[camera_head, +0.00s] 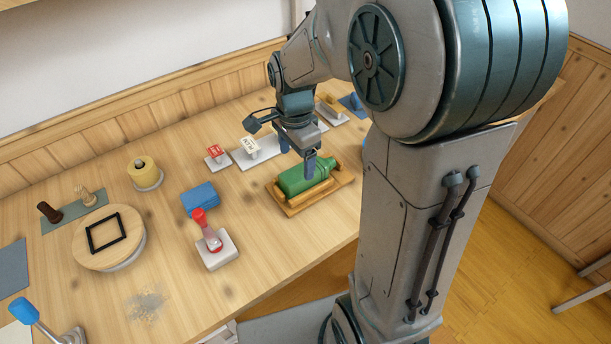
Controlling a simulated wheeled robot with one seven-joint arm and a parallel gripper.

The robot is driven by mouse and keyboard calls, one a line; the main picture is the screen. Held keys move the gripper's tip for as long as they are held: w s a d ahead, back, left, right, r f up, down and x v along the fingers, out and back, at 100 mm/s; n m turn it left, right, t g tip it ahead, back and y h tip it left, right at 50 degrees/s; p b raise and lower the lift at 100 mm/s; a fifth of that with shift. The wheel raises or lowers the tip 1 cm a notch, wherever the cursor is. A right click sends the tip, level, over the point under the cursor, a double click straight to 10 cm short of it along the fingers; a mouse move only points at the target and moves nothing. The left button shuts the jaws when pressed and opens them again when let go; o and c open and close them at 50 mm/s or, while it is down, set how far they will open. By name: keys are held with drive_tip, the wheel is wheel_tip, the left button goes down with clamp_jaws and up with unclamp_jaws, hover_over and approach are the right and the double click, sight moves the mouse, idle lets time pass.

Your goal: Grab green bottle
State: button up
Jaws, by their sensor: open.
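The green bottle (300,180) lies on its side in a wooden cradle (341,187) near the table's right edge. Its one end points to the upper right. My gripper (297,161) points down above the bottle, with its blue fingers apart. The front finger overlaps the bottle's upper right part in the picture. I cannot tell whether it touches the bottle. The far finger is partly hidden behind the bottle side of the scene.
A red-handled joystick (211,241) on a white base and a blue block (199,199) stand left of the cradle. A round wooden turntable (86,247), a yellow roll (143,170) and a blue-knobbed lever (27,313) are farther left. Red-and-white pieces (216,153) stand behind.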

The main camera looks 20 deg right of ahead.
sight(298, 172)
wheel_tip(298, 172, down, 6)
drive_tip(key=shift+d+r, duration=0.1)
drive_tip(key=shift+d, duration=0.05)
idle(0.3)
drive_tip(key=c, duration=1.1)
